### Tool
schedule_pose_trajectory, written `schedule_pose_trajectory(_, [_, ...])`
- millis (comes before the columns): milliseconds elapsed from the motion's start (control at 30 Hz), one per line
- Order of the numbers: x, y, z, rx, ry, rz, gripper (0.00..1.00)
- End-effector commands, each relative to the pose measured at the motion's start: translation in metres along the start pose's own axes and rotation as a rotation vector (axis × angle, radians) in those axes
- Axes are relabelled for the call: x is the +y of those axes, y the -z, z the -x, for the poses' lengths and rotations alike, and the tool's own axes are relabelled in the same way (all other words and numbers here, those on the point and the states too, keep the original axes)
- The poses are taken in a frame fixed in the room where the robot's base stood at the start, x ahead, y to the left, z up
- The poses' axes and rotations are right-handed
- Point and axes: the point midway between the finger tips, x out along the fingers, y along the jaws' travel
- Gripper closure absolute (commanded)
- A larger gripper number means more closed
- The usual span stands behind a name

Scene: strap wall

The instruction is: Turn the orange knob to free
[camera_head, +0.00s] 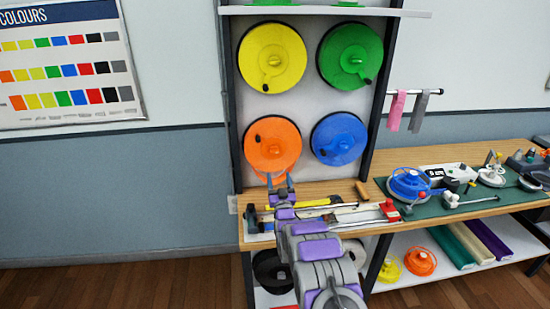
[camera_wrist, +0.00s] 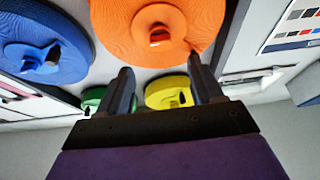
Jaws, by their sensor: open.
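A large orange disc (camera_head: 285,133) hangs at the lower left of the wall panel, with a raised orange knob (camera_head: 274,150) at its middle. A dark spot shows left of the knob. My gripper (camera_head: 277,178) is in front of the disc's lower edge, below the knob. In the wrist view the orange disc (camera_wrist: 120,22) fills the top, with the knob (camera_wrist: 159,36) at its middle. There my gripper (camera_wrist: 163,80) is open, its two dark fingers apart with nothing held between them. I cannot tell whether a fingertip touches the disc.
A yellow disc (camera_head: 285,40), a green disc (camera_head: 340,42) and a blue disc (camera_head: 350,132) share the panel. Below is a wooden bench (camera_head: 326,187) with tools and a red-ended rail. A green mat (camera_head: 470,207) with devices lies right.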

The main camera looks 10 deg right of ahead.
Motion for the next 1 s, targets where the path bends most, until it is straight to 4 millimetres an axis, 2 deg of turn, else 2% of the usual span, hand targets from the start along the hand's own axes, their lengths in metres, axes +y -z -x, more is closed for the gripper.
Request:
schedule_pose_trajectory(500, [0.0, -0.001, -0.055, 0.003, 0.0, 0.0, 0.34])
schedule_pose_trajectory(1000, [0.0, -0.001, -0.093, 0.001, 0.0, 0.0, 0.34])
